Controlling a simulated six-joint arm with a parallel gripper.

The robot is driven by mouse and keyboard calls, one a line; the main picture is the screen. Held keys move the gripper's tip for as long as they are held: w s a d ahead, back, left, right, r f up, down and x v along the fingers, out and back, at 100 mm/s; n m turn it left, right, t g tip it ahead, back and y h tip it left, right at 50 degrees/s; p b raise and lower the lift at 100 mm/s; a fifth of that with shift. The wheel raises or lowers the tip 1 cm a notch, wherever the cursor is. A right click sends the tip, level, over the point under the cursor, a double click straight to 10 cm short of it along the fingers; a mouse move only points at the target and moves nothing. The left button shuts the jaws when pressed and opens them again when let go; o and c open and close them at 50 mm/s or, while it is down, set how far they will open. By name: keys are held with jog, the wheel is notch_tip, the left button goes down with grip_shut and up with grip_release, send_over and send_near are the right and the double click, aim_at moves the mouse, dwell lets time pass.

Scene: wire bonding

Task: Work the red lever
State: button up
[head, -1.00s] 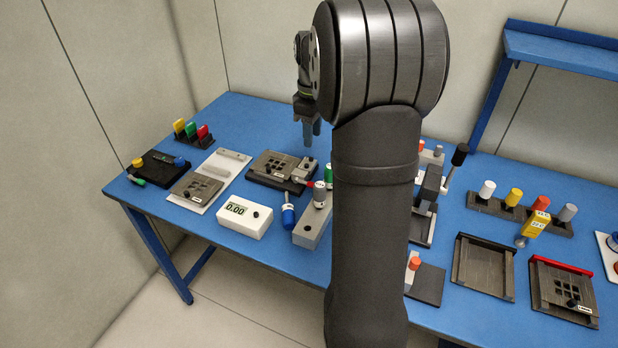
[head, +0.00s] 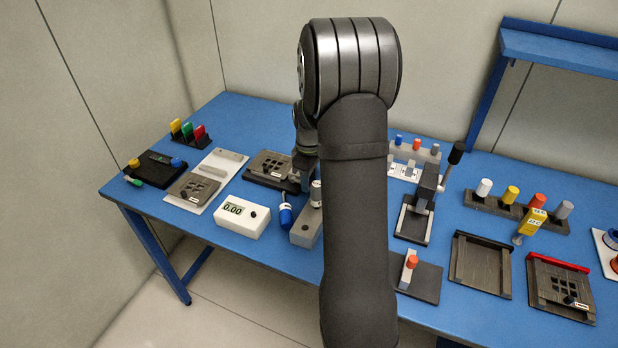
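The dark fixture (head: 256,176) with a slotted plate (head: 272,163) stands at the middle back of the blue table. The small red-tipped lever at its right side is hidden now behind my gripper and arm. My gripper (head: 303,178) points down at the right edge of this fixture, low and close to it. My arm link covers its right side, and its fingertips cannot be made out. Whether it touches the lever, or is open or shut, I cannot tell.
A white meter (head: 243,216) reading 0.00 and a blue-handled tool (head: 286,215) stand in front of the fixture. A grey block (head: 305,229) is partly hidden by my arm. A black-knobbed lever press (head: 428,190) stands right of my arm. Bare table shows at back left.

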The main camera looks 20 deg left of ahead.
grip_shut()
